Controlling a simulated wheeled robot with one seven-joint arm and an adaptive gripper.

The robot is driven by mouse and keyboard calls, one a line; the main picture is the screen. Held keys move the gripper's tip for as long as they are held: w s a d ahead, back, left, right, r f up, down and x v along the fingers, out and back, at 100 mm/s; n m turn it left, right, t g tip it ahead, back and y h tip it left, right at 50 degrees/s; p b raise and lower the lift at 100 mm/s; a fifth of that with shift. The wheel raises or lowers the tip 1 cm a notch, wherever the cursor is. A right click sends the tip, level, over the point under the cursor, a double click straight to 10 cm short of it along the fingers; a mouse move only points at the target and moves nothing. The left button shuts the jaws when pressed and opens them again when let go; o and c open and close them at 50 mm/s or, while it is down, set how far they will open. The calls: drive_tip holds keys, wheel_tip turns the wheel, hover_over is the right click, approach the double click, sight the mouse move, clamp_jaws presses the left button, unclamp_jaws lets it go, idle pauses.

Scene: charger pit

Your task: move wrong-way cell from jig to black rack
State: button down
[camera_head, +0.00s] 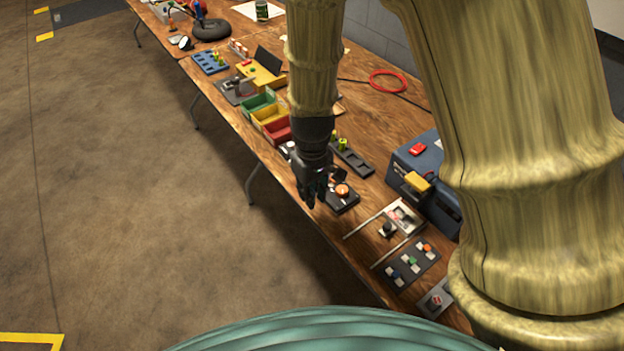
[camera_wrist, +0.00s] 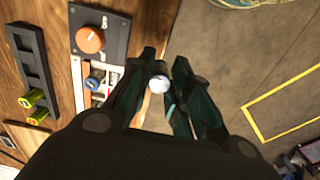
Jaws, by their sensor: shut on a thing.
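My gripper (camera_wrist: 159,72) is shut on a small cell (camera_wrist: 158,80) with a grey body and a whitish end. In the wrist view the cell sits between the fingertips, clear of the jig. The pale jig (camera_wrist: 82,72) is left of the fingers; a cell with a blue-grey end (camera_wrist: 95,83) lies in it, and my finger hides part of it. The black rack (camera_wrist: 43,62) is at far left, with yellow-green cells (camera_wrist: 32,98) at one end and empty slots beyond. In the head view, my gripper (camera_head: 316,190) hangs near the table's front edge, in front of the rack (camera_head: 355,160).
A dark plate with an orange knob (camera_wrist: 90,39) is beside the jig. Green, yellow and red bins (camera_head: 270,115) stand farther along the table. A blue-grey box (camera_head: 415,160) with a red switch stands at right. Open floor lies beyond the table's front edge.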

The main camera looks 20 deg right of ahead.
drive_tip(key=w+d+r+m+p, duration=0.2)
drive_tip(key=w+d+p, duration=0.3)
drive_tip(key=d+p, duration=0.5)
drive_tip(key=w+d+r+m+p, duration=0.2)
drive_tip(key=w+d+p, duration=0.3)
drive_tip(key=d+p, duration=0.45)
drive_tip(key=shift+a+f+b, duration=0.2)
drive_tip(key=shift+f+b, duration=1.55)
drive_tip(key=shift+f, duration=1.65)
drive_tip(key=shift+w, duration=0.2)
drive_tip(key=shift+f+b, duration=0.6)
drive_tip(key=shift+f, duration=0.45)
